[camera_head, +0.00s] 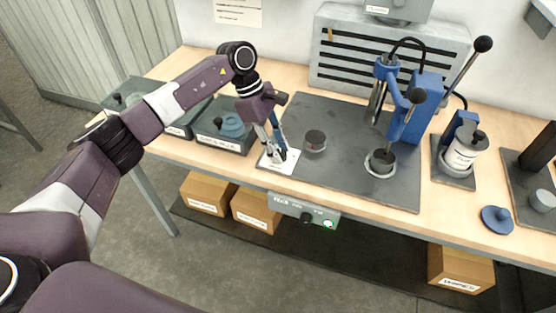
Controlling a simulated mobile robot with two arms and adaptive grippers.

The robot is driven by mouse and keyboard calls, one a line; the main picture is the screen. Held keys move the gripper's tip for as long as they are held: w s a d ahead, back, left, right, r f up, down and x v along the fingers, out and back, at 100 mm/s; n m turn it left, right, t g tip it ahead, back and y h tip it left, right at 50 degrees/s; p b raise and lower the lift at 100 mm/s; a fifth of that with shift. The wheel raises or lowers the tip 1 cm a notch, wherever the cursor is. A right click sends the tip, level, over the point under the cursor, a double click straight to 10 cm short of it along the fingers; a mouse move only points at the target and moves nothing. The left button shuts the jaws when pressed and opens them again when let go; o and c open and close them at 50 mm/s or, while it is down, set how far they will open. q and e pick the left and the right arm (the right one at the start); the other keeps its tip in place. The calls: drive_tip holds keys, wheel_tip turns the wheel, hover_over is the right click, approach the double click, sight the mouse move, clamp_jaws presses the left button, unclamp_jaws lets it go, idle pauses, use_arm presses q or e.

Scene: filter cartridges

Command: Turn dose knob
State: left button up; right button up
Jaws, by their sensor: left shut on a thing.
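A grey control panel (276,202) hangs under the table's front edge, with a small display, a green lit spot and a black round knob (306,217). I cannot read a mark that names it as the dose knob. My left gripper (278,157) points down over a white card-like plate (289,167) at the table's front edge, above and left of the knob in the picture and apart from it. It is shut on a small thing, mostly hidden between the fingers. My right gripper is not in view.
A dark mat (345,185) carries a dark round piece (315,140) and a blue lever press (403,115). Grey trays (238,148) stand left of the gripper. A white canister (464,152) and a blue disc (497,219) are at the right. Cardboard boxes (257,208) sit below.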

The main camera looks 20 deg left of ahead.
use_arm(q)
drive_tip(key=shift+m+g+b, duration=0.3)
drive_tip(key=shift+m+b, duration=0.7)
drive_tip(key=shift+b, duration=0.2)
drive_tip(key=o, duration=1.2)
drive_tip(key=shift+c, duration=0.2)
drive_tip(key=v, duration=1.2)
drive_tip(key=shift+w+d+r, duration=0.1)
drive_tip(key=shift+w+d, duration=0.05)
